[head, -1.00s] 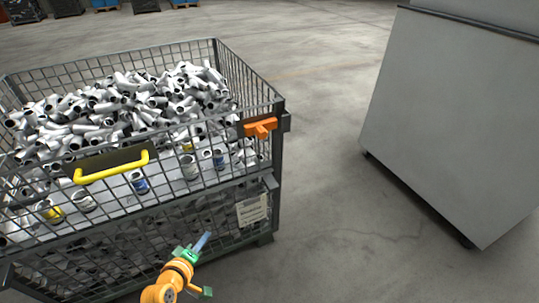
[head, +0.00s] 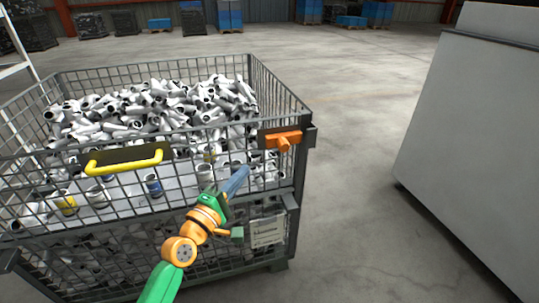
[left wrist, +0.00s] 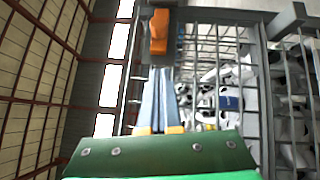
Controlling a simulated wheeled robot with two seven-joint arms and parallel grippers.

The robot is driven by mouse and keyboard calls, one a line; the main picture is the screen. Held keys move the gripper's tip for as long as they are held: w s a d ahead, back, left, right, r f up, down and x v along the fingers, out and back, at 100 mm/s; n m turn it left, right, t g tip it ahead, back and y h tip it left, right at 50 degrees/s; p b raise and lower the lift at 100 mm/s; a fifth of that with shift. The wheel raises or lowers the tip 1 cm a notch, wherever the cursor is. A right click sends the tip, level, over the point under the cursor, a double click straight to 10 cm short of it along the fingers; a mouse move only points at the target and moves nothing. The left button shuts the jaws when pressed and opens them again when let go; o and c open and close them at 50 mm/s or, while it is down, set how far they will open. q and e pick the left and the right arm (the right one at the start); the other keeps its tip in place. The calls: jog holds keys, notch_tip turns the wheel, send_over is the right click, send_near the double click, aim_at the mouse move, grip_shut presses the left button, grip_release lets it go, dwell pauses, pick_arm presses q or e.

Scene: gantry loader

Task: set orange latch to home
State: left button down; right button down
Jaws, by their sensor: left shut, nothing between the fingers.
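The orange latch (head: 283,139) sits on a dark plate at the upper right front corner of the wire mesh crate (head: 303,165). It also shows in the left wrist view (left wrist: 159,31), straight beyond the fingers. My left gripper (head: 243,172) is raised in front of the mesh, below and to the left of the latch and apart from it. Its blue-grey fingers (left wrist: 158,75) are shut together with nothing between them. My right gripper is not in view.
The crate holds many grey pipe fittings (head: 150,105). A yellow handle (head: 125,163) is on its front, left of the latch. A large grey cabinet (head: 475,130) stands to the right, with clear floor (head: 360,150) between. Pallets with blue loads (head: 230,15) stand far back.

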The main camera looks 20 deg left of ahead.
aim_at(283, 150)
pick_arm(q)
jog(key=w+d, duration=0.1)
jog(key=w, duration=0.1)
jog(key=w+d, duration=0.1)
jog(key=w, duration=0.2)
jog(key=w+d+r, duration=0.1)
jog(key=w+d, duration=0.1)
jog(key=w, duration=0.1)
jog(key=shift+r, duration=0.1)
jog(key=shift+w+d, duration=0.2)
jog(key=shift+d, duration=0.05)
jog(key=w+d, duration=0.1)
jog(key=d, duration=0.1)
jog(key=shift+w+d, duration=0.3)
jog(key=shift+w, duration=0.1)
jog(key=shift+d+r, duration=0.1)
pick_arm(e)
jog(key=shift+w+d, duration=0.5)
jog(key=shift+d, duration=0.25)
